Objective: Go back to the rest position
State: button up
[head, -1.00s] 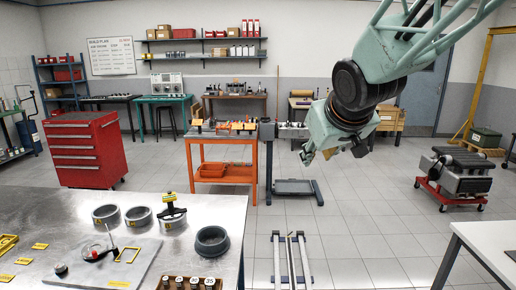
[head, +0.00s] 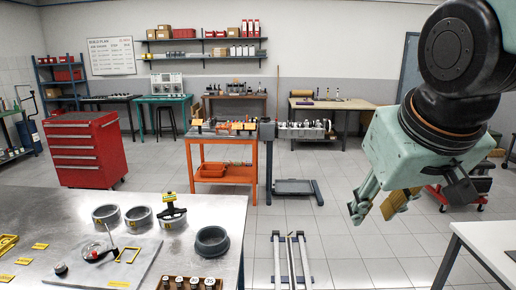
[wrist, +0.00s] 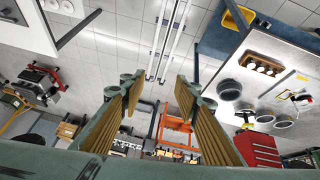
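My gripper (head: 376,208) hangs in the air at the right of the head view, above the floor and left of the white table's far corner. In the wrist view its two fingers (wrist: 155,95), with ribbed tan pads, stand wide apart with nothing between them. The floor and rails show through the gap. It is open, empty and clear of every surface.
A steel bench (head: 190,265) at the lower left holds metal rings and a gauge. A white table (head: 490,240) stands at the lower right. Floor rails (head: 291,262) run between them. An orange cart (head: 225,162) and red tool cabinet (head: 86,150) stand further back.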

jog(key=s+f+g, duration=0.1)
jog(key=s, duration=0.8)
jog(key=s+a+f+m+g, duration=0.1)
jog(key=s+f, duration=0.1)
jog(key=s, duration=0.7)
jog(key=shift+f+y, duration=0.25)
jog(key=shift+y, duration=0.15)
